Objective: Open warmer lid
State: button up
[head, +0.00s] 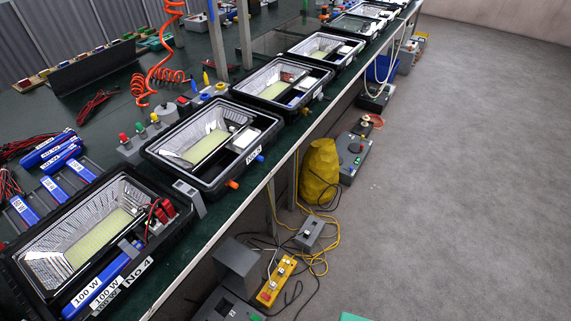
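I see no warmer and no warmer lid that I can make out in the head view. My gripper is not in view. A row of black floodlight housings stands on a dark green workbench (45,120). The nearest housing (160,235) holds a reflector with a yellowish LED panel, a blue "100 W" battery (105,280) and red connectors. The second housing (260,117) has a similar panel and a "No" label. A third housing (325,77) and several more stand farther along the bench.
Blue battery packs (50,150) and an orange coiled hose (150,80) are on or above the bench. A yellow bag (319,172), a grey box (236,263), a yellow power strip (276,281) and loose cables are on the floor. The grey floor (470,170) at right is clear.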

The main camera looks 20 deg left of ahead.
aim_at(238, 268)
jog(key=u, duration=1.3)
jog(key=k, duration=0.45)
jog(key=u, duration=0.1)
jog(key=i, duration=0.45)
jog(key=z, duration=0.05)
